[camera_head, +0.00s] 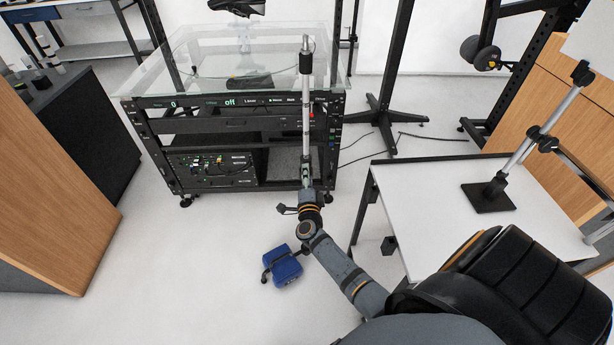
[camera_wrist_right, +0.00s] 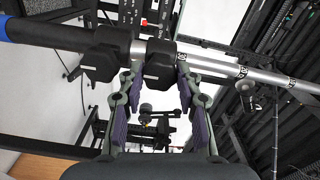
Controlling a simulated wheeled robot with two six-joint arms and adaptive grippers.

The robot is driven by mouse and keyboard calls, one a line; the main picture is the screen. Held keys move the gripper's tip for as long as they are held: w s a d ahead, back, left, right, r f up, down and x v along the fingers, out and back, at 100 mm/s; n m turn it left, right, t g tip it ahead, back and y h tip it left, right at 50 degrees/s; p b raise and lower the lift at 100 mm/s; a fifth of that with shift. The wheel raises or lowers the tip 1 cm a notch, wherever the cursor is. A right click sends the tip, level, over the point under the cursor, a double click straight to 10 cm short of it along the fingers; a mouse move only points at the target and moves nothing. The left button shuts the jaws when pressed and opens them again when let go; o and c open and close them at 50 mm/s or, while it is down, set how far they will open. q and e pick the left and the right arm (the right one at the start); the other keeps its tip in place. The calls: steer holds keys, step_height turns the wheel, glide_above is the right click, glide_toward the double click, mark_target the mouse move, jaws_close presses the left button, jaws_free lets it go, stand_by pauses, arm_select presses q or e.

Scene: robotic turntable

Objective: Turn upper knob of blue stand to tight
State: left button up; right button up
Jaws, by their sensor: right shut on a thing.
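A stand with a silver pole (camera_head: 306,95) and a black top piece (camera_head: 306,63) rises in front of the rack in the head view. The knob's tightness cannot be told. My left gripper is not in view.
A black rack with a glass top (camera_head: 165,75) stands behind the pole; its display reads "off". A white table (camera_head: 525,215) with a clamp stand (camera_head: 490,192) is at right. A blue box-like thing (camera_head: 286,268) is low near my arm. The floor at left centre is clear.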

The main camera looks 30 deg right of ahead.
steer(key=shift+f, duration=0.1)
steer(key=o, duration=1.2)
steer(key=shift+c, duration=0.2)
